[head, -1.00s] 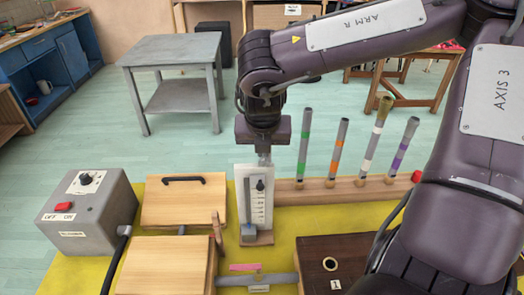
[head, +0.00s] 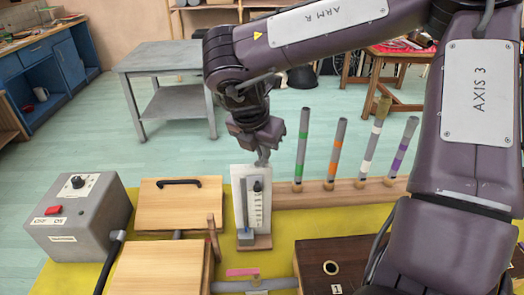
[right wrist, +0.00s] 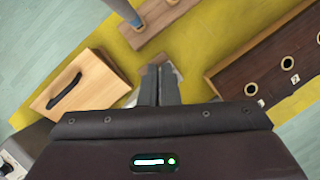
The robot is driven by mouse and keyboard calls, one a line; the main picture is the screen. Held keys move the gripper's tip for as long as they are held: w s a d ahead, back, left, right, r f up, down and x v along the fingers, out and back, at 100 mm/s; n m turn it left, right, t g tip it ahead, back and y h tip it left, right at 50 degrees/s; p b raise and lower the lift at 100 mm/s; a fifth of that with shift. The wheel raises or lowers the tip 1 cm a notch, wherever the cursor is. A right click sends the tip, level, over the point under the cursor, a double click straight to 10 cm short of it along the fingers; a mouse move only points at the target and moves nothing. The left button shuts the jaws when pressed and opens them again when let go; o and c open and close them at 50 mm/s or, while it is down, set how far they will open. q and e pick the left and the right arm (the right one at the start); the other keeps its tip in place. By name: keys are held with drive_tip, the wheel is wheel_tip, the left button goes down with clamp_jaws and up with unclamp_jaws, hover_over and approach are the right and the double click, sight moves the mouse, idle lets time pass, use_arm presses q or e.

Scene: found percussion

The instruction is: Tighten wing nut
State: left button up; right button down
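My left gripper is not in view.
Several colour-banded tubes (head: 337,150) stand in a wooden rail (head: 400,187) right of the board. Wooden boxes (head: 180,205) and a grey switch box (head: 80,220) are at left. A dark box with holes (head: 345,255) is at front right. A grey table (head: 170,55) stands behind.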

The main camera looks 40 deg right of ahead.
drive_tip(key=shift+f+m, duration=0.15)
drive_tip(key=shift+m, duration=0.55)
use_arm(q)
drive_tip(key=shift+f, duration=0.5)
use_arm(e)
drive_tip(key=shift+s+m+g, duration=0.1)
drive_tip(key=shift+m+g, duration=0.3)
drive_tip(key=shift+s+m+g+b, duration=0.1)
drive_tip(key=shift+m+g+b, duration=0.3)
drive_tip(key=shift+m+b, duration=0.55)
drive_tip(key=shift+s+m+g, duration=0.15)
drive_tip(key=shift+m+g, duration=0.15)
drive_tip(key=shift+m, duration=0.75)
use_arm(q)
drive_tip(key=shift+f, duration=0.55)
drive_tip(key=shift+p, duration=0.3)
